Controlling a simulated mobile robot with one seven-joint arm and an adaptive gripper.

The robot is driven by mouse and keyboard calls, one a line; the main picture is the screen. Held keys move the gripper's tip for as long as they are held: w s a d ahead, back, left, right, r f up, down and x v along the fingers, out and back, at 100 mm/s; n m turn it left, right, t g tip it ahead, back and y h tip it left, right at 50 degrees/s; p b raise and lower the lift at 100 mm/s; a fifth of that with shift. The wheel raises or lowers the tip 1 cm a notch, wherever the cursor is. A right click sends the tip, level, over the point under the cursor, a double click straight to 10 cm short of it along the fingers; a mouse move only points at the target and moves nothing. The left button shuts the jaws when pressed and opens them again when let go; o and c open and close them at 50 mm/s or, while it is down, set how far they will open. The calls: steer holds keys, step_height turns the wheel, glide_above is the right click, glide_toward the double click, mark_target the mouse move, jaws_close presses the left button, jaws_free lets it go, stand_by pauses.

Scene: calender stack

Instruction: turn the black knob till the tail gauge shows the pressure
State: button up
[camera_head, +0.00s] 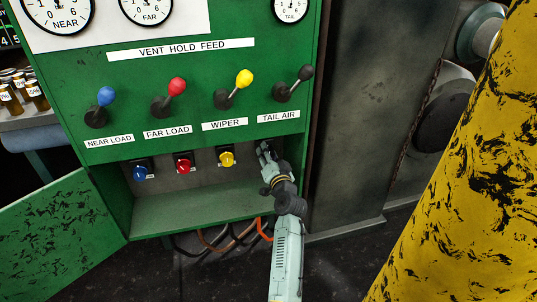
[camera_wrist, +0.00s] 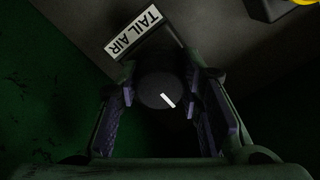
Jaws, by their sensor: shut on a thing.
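The black knob (camera_wrist: 160,90) has a white pointer mark and sits between my gripper's fingers in the wrist view, under a TAIL AIR label (camera_wrist: 133,32). My gripper (camera_head: 266,158) is shut on it; in the head view the fingers hide the knob. The white mark points to the lower right in the wrist view. The tail gauge (camera_head: 290,8) is at the top right of the green panel in the head view, cut off by the frame's top edge. Its needle is too small to read.
Blue (camera_head: 140,171), red (camera_head: 184,163) and yellow (camera_head: 227,157) knobs sit left of my gripper in the recess. Levers line the panel above, including the black TAIL AIR lever (camera_head: 297,82). An open green door (camera_head: 60,225) hangs at left. A yellow column (camera_head: 465,170) stands at right.

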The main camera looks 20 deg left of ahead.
steer(key=shift+c, duration=0.7)
steer(key=shift+f+b, duration=0.15)
steer(key=shift+b, duration=0.25)
steer(key=shift+n+b, duration=0.4)
steer(key=shift+b, duration=0.1)
steer(key=o, duration=1.2)
steer(key=shift+c, duration=0.2)
steer(key=v, duration=1.2)
